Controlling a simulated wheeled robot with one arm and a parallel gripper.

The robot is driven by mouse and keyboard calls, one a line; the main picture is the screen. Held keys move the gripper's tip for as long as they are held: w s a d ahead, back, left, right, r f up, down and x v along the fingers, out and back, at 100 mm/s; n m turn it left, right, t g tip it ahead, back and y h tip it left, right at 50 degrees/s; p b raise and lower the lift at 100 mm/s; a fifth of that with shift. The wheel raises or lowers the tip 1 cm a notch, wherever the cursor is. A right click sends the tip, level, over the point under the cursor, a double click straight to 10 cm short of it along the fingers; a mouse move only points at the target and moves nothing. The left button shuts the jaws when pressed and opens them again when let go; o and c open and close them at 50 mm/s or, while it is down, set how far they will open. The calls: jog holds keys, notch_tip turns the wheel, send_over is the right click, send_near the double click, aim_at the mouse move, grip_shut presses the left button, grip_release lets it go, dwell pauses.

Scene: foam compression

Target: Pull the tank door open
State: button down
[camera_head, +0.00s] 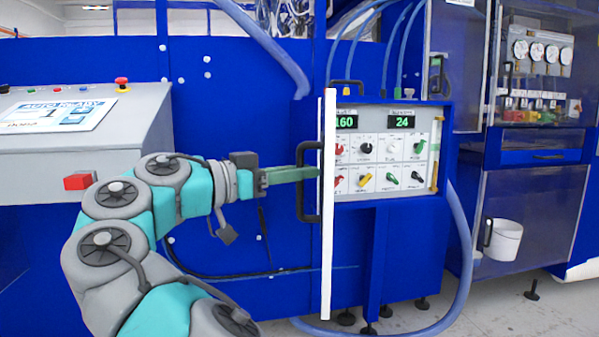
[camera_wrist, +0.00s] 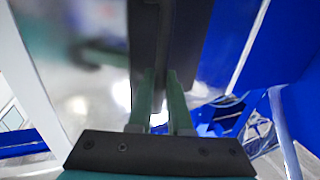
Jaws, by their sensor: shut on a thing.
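The door (camera_head: 328,240) shows edge-on in the head view as a tall, thin white strip, standing out in front of a blue cabinet. Its black bar handle (camera_head: 301,200) is on the left side of the strip. My gripper (camera_head: 314,172) reaches in from the left, its green fingers level and shut on the handle. In the wrist view, the two green fingers of my gripper (camera_wrist: 162,85) lie either side of the dark handle (camera_wrist: 165,30). A blurred grey surface fills the left of that view. The exact finger contact is hard to see.
A control box (camera_head: 385,150) with knobs and two green displays sits right of the door. A grey console (camera_head: 75,150) with a red button stands at the left. Blue hoses hang above and right. A white bucket (camera_head: 503,240) hangs at the right.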

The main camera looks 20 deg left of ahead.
jog(key=c, duration=0.8)
grip_release()
jog(key=shift+w, duration=0.1)
jog(key=shift+c, duration=0.2)
jog(key=p+v, duration=0.4)
jog(key=v, duration=0.3)
jog(key=shift+s+a, duration=0.25)
jog(key=shift+s, duration=0.05)
